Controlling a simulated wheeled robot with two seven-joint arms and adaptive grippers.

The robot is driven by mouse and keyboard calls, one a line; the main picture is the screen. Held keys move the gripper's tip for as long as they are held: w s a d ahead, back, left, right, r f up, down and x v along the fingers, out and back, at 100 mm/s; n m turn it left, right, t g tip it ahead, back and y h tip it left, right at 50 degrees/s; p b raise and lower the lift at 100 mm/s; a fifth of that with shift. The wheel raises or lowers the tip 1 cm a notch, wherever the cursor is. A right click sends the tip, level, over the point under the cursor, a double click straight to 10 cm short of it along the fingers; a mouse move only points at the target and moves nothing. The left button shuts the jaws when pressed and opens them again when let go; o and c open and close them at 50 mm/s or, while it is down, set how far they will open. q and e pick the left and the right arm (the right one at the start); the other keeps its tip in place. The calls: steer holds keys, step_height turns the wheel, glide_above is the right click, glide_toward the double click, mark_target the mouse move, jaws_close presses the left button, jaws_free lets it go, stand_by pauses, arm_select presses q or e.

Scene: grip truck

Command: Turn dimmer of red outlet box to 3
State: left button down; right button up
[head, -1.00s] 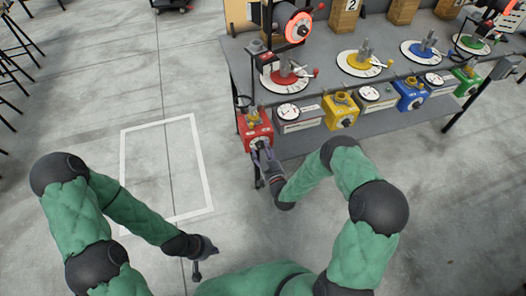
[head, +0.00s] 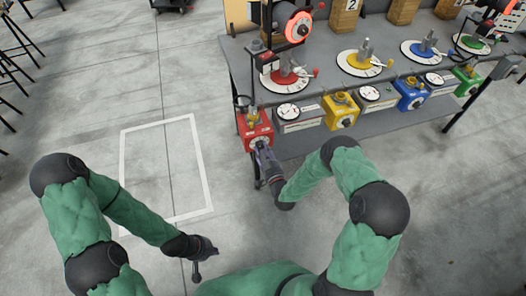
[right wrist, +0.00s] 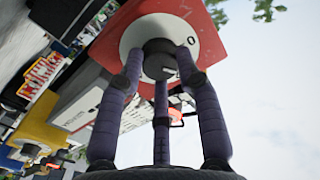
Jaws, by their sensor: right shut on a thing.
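The red outlet box (head: 254,133) is mounted at the front left of the bench. In the right wrist view its red face (right wrist: 205,22) is close and tilted, with a round white dial plate (right wrist: 206,38) and a black dimmer knob (right wrist: 160,62) at its centre. A "0" shows on the plate right of the knob; other numbers are hidden. My right gripper (head: 262,148) is at the box's front, with its fingers closed around the knob; it also shows in the right wrist view (right wrist: 160,68). My left gripper (head: 201,270) hangs low over the floor, away from the box; its finger opening is unclear.
Yellow (head: 341,111), blue (head: 410,94) and green (head: 467,80) boxes line the bench front to the right, with white gauges between them. The grey bench (head: 320,68) carries coloured turntables.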

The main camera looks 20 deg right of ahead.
steer(key=m+b, duration=0.1)
steer(key=m, duration=0.2)
steer(key=m+b, duration=0.1)
steer(key=m, duration=0.3)
steer(key=shift+b, duration=0.4)
steer(key=m, duration=0.2)
steer(key=m+b, duration=0.1)
steer(key=m, duration=0.1)
steer(key=shift+m+t+h, duration=0.3)
steer(key=shift+m+b, duration=0.55)
steer(key=shift+m, duration=1.05)
steer(key=o, duration=1.1)
steer(key=shift+o, duration=0.3)
